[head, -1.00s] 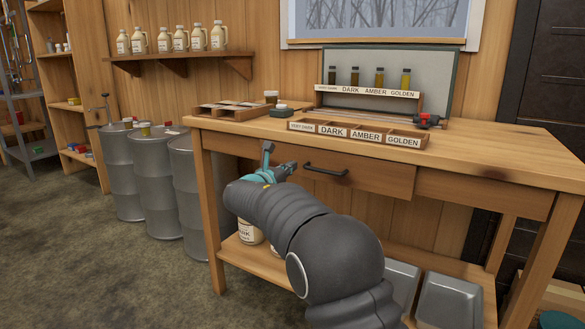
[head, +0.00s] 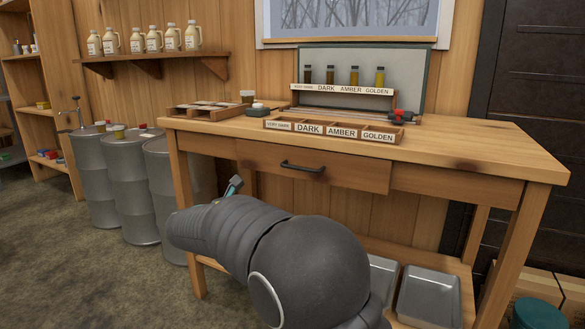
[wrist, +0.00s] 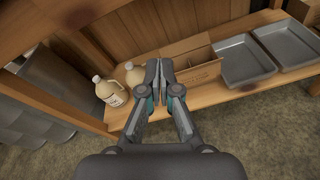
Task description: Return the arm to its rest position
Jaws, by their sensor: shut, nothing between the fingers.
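My arm bends in front of the wooden workbench (head: 440,150) in the head view, its dark grey links covering part of the bench's lower front. Only a teal bit of my gripper shows there, past the arm's end; the rest is hidden. In the wrist view, my gripper (wrist: 160,68) points down toward the bench's lower shelf (wrist: 215,103). Its fingers are together with nothing between them. It appears in front of a cardboard box (wrist: 188,62); I cannot tell the gap.
Two jugs (wrist: 110,92) stand on the lower shelf, left of the gripper. Metal pans (wrist: 245,62) sit to the right. Steel drums (head: 100,180) stand left of the bench. A drawer with a black handle (head: 302,167) is closed. Open floor (head: 80,260) lies at the left.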

